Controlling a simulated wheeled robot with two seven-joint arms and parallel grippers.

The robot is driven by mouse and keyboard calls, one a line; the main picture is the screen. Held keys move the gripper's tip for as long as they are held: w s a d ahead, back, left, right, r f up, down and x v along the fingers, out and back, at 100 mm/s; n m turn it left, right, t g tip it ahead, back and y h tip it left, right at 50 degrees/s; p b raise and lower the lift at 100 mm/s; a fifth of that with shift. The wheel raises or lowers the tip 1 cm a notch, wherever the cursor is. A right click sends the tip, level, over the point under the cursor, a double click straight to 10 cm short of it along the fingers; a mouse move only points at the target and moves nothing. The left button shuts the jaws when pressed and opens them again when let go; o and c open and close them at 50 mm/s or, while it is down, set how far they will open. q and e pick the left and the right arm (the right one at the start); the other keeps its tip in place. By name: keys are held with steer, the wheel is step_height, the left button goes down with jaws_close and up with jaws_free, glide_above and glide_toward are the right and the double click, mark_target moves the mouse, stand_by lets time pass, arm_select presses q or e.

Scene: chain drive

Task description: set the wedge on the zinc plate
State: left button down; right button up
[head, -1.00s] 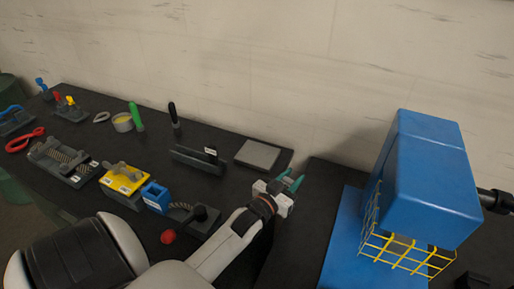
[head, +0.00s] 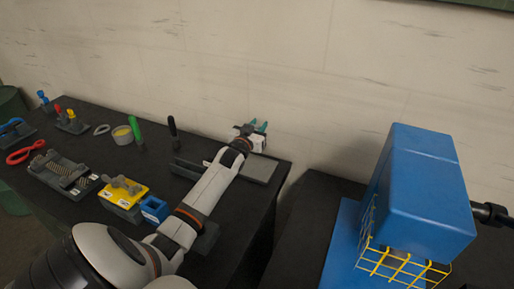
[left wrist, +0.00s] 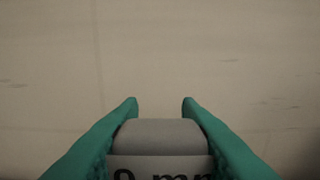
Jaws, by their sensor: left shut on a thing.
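My left gripper (head: 259,126) is over the far right part of the black bench, above the back edge of the zinc plate. Its teal fingers are shut on a grey piece with a white label, the wedge (left wrist: 160,133); in the left wrist view the label partly reads "9 m". The exact height of the wedge above the plate cannot be told. My right gripper is not in view.
A long dark holder (head: 188,168) and a black-handled tool (head: 173,132) are left of my arm. A yellow-topped block (head: 123,188) and blue box (head: 154,209) are nearer. A blue machine with a yellow guard (head: 400,265) stands right, across a gap. The wall is behind.

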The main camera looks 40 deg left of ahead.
arm_select(q)
step_height(320, 180, down, 6)
steer(key=shift+f+p, duration=0.25)
steer(key=shift+p, duration=0.05)
steer(key=shift+f, duration=0.1)
steer(key=c, duration=1)
jaws_free()
steer(key=shift+d, duration=0.1)
steer(key=shift+c, duration=0.2)
steer(key=p+v, duration=0.8)
steer(key=v, duration=0.4)
